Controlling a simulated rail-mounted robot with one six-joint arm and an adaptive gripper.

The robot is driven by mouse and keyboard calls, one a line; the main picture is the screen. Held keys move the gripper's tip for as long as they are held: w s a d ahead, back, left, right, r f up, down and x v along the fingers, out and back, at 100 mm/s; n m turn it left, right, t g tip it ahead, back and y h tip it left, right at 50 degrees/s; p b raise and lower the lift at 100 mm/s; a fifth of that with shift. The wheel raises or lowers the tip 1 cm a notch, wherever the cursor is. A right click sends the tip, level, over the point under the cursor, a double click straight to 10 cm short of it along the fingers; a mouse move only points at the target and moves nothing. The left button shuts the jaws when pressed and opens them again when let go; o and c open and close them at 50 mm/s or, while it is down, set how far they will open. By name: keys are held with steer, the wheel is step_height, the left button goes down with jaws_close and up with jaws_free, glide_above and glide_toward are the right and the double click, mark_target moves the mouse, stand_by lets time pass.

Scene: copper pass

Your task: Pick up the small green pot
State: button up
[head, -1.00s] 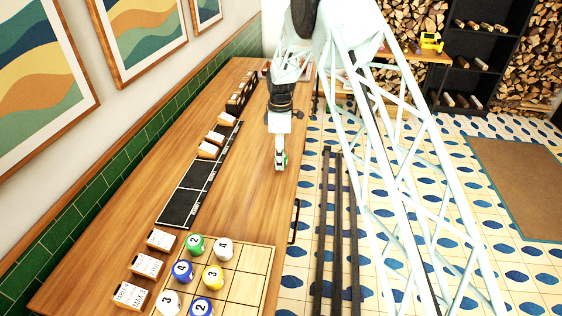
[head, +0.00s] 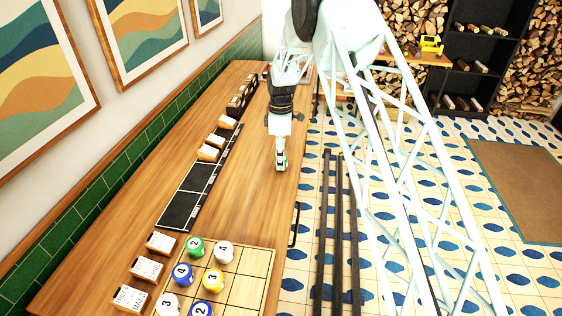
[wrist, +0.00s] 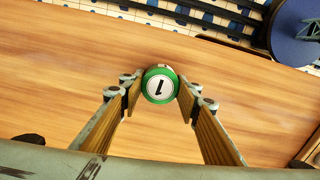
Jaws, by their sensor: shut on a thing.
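My gripper (wrist: 159,88) is shut on a small green pot (wrist: 160,85) with a white top marked 1. The pot sits between the two fingertips in the wrist view, with wood behind it. In the head view the same green pot (head: 282,161) shows at the tip of my gripper (head: 281,158), over the right part of the wooden counter (head: 238,190). I cannot tell whether it touches the counter. Another green pot (head: 195,246), marked 2, stands on the gridded board at the front.
The gridded wooden board (head: 258,261) holds several numbered pots in white, blue, green and yellow. Label cards (head: 148,268) stand along its left. A black divided tray (head: 181,208) lies behind it. Bare counter lies between my gripper and the board.

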steer(key=shift+r, duration=1.45)
steer(key=shift+s+r, duration=0.15)
steer(key=shift+r, duration=0.05)
steer(key=s+d, duration=0.1)
steer(key=s, duration=0.4)
steer(key=s+d+r, duration=0.1)
steer(key=s+d, duration=0.1)
steer(key=s, duration=0.3)
steer(key=s+d, duration=0.1)
steer(key=s, duration=0.4)
steer(key=shift+d+r, duration=0.2)
steer(key=shift+s, duration=0.1)
